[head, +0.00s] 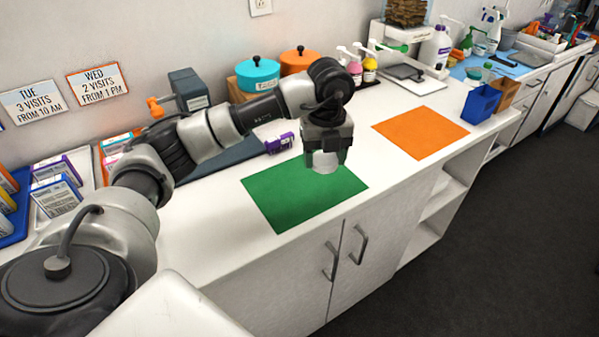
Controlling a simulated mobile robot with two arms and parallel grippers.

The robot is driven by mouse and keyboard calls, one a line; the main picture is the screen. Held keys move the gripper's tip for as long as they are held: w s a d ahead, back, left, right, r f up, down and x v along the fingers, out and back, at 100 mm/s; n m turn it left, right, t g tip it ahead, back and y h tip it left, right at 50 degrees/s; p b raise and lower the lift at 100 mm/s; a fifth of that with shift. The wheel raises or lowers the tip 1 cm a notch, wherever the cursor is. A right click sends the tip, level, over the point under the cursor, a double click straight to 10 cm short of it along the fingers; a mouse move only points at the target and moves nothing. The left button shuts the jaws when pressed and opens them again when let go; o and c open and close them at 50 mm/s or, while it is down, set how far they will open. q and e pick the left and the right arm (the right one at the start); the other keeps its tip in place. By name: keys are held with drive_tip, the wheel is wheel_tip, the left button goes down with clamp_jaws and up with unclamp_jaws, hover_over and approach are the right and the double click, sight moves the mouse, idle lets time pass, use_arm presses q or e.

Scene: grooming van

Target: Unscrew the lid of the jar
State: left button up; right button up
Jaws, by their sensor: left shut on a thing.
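My left gripper (327,160) reaches in from the left and points down over the green mat (283,202) on the white counter. It is shut on a pale, whitish jar (325,166), of which only a small part shows below and between the fingers. The gripper hides the jar's top, so I cannot see the lid apart from the jar. I cannot tell whether the jar touches the mat. My right gripper is not in view.
An orange mat (420,133) lies bare to the right. Behind the arm stand a teal pot (258,75), an orange pot (300,60) and pump bottles (369,68). A blue bin (481,104) stands near the counter's edge.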

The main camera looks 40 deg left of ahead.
use_arm(q)
hover_over(297, 176)
wheel_tip(297, 176, down, 5)
drive_tip(key=shift+r+p, duration=0.1)
drive_tip(key=shift+p, duration=0.35)
wheel_tip(297, 176, down, 3)
drive_tip(key=shift+s+d+f+p, duration=0.1)
drive_tip(key=shift+p, duration=0.25)
drive_tip(key=shift+f, duration=0.35)
drive_tip(key=shift+f, duration=0.1)
drive_tip(key=shift+f, duration=0.1)
drive_tip(key=o, duration=1)
